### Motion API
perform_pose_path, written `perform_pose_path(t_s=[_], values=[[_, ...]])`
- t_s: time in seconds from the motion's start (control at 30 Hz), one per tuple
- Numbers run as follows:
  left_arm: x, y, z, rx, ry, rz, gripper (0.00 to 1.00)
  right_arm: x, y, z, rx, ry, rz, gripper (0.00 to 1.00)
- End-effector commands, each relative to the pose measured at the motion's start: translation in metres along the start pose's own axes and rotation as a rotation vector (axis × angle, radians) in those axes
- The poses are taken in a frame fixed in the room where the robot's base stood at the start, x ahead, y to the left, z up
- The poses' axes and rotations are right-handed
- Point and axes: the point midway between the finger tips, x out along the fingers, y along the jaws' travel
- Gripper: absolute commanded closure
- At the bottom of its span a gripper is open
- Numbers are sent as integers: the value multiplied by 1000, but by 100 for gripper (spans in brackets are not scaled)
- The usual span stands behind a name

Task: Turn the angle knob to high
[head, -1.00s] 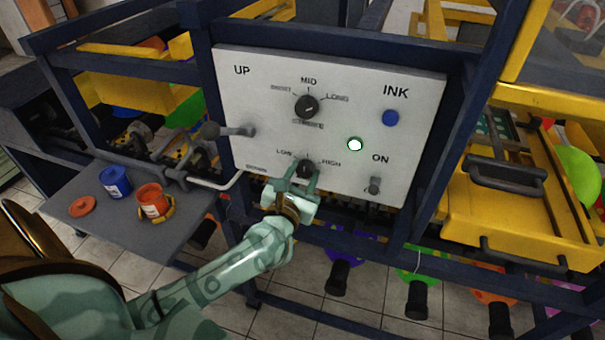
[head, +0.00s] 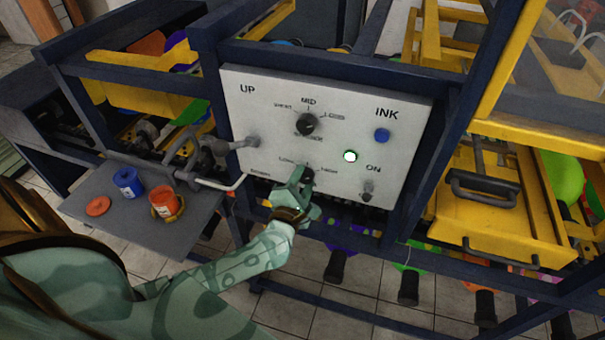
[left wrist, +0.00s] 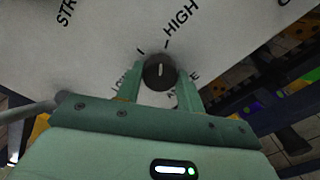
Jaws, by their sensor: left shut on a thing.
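The angle knob (head: 308,175) is a dark round knob low on the white control panel (head: 262,105), between the LOW and HIGH labels. My pale green left gripper (head: 300,180) is at the panel and shut on the knob, partly covering it. In the left wrist view the knob (left wrist: 159,72) sits between the two fingers of the left gripper (left wrist: 160,80). Its white pointer line points up in that view, close to the tick beside HIGH (left wrist: 181,18). LOW is partly hidden by a finger. My right gripper is not in view.
Above is another knob (head: 307,124) with a MID label. A blue INK button (head: 382,135), a lit green-white button (head: 350,156) and an ON switch (head: 367,190) are to the right. A lever (head: 215,148) and blue and orange ink cups (head: 166,202) are left.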

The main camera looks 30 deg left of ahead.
Motion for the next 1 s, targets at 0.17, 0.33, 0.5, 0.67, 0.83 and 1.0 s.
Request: perform_pose_path(t_s=[0.17, 0.33, 0.5, 0.67, 0.83, 1.0], values=[[0, 1, 1, 106, 0, -2, 85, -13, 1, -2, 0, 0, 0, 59], [0, 0, 1, 172, 0, -2, 85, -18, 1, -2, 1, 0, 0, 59], [0, 0, 0, 206, 0, -2, 85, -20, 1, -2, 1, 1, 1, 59], [-1, -1, 0, 217, 0, -2, 85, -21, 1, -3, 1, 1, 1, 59], [-1, -1, 0, 218, 0, -2, 85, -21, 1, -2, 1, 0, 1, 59], [-1, -1, 0, 218, 0, -3, 52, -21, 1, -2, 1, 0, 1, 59]])
